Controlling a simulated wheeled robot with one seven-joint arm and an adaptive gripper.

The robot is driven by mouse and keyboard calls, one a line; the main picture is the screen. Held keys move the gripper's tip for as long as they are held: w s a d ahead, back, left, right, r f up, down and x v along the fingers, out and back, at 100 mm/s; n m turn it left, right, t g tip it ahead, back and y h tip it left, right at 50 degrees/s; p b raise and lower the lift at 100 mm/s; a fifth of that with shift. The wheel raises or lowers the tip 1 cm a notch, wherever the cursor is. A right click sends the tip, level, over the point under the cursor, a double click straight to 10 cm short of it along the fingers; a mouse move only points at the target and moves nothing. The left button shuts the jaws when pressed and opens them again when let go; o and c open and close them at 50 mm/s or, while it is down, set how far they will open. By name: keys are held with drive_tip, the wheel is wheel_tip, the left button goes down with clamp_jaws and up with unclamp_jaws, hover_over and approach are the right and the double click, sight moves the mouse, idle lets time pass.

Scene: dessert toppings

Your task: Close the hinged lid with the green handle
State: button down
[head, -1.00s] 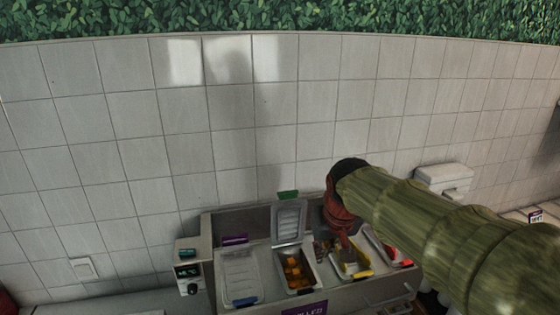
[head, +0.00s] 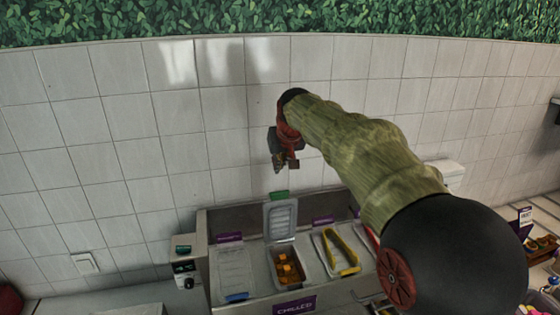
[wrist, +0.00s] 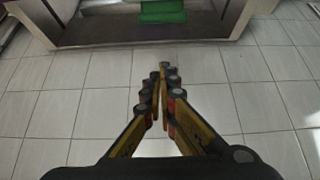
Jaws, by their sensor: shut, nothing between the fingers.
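The hinged lid (head: 281,221) with the green handle (head: 279,195) stands open and upright at the back of a bin holding orange cubes (head: 289,268). The green handle is at its top edge and also shows at the top of the wrist view (wrist: 163,12). My gripper (head: 279,168) is shut and empty, above the green handle in the head view and apart from it. In the wrist view its fingertips (wrist: 163,68) meet in front of the tiled wall, below the handle in the picture.
A shut lid with a blue handle (head: 237,297) lies left of the open bin. A purple-labelled counter edge (head: 295,307) runs in front. The tiled wall (head: 130,150) is close behind.

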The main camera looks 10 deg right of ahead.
drive_tip(key=f, duration=0.3)
drive_tip(key=f+p, duration=0.1)
drive_tip(key=f, duration=0.1)
drive_tip(key=shift+s+f, duration=0.2)
drive_tip(key=shift+s, duration=0.2)
idle(0.4)
drive_tip(key=shift+f+b, duration=0.15)
drive_tip(key=shift+b, duration=0.25)
